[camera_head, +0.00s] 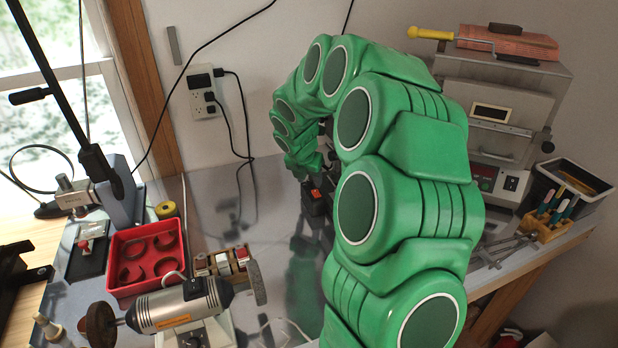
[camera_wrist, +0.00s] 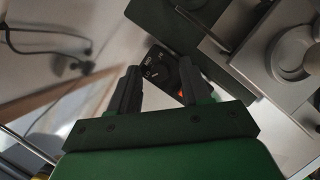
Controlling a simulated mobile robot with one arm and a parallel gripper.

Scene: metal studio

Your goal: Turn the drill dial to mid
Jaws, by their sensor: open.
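A small black control box (camera_head: 316,203) with an orange-red switch stands on the metal bench, beyond my green arm in the head view. In the wrist view, the black dial face (camera_wrist: 157,71) with white markings shows between my fingertips, and the orange switch (camera_wrist: 182,93) is close to the right finger. The dial's exact setting is too small to read. My gripper (camera_wrist: 162,82) is open, its two dark fingers apart on either side of the dial area. I cannot tell whether a finger touches it. In the head view, my arm hides most of the gripper.
A red tray (camera_head: 147,258) and a bench grinder (camera_head: 178,306) stand at the left. A grey kiln-like machine (camera_head: 500,100) is behind my arm at the right, beside a black bin (camera_head: 577,190). Cables hang from the wall outlet (camera_head: 203,95). Metal equipment (camera_wrist: 285,55) is close by in the wrist view.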

